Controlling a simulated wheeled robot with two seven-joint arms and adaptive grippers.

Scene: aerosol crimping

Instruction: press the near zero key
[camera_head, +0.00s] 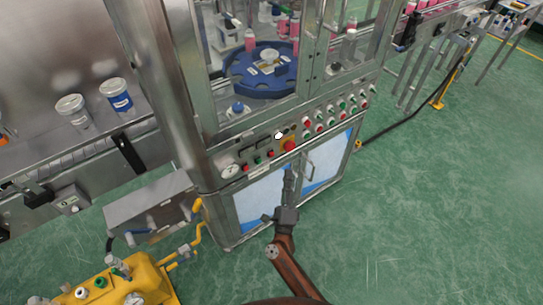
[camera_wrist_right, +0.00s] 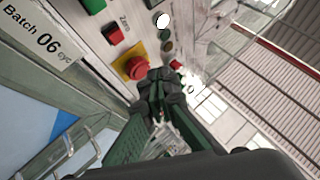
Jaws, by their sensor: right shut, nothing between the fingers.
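The control panel on the machine front carries a row of small keys. In the right wrist view a label reading "Zero" (camera_wrist_right: 125,21) sits beside a red key (camera_wrist_right: 114,35), with a green key (camera_wrist_right: 93,5) further along; I cannot tell for certain which key the label belongs to. In the head view a red key (camera_head: 270,153) sits left of the emergency stop. My right gripper (camera_head: 288,173) is shut and empty, just below the panel; its fingers show near the emergency stop in the wrist view (camera_wrist_right: 155,84). I cannot tell whether they touch anything. My left gripper is out of view.
A red emergency stop (camera_head: 289,145) on a yellow plate is close to the right fingers. A white round knob (camera_head: 278,135) is above it. More coloured buttons (camera_head: 331,115) lie to the right. Cabinet doors (camera_head: 264,203) with handles are below. A yellow unit (camera_head: 122,283) stands lower left.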

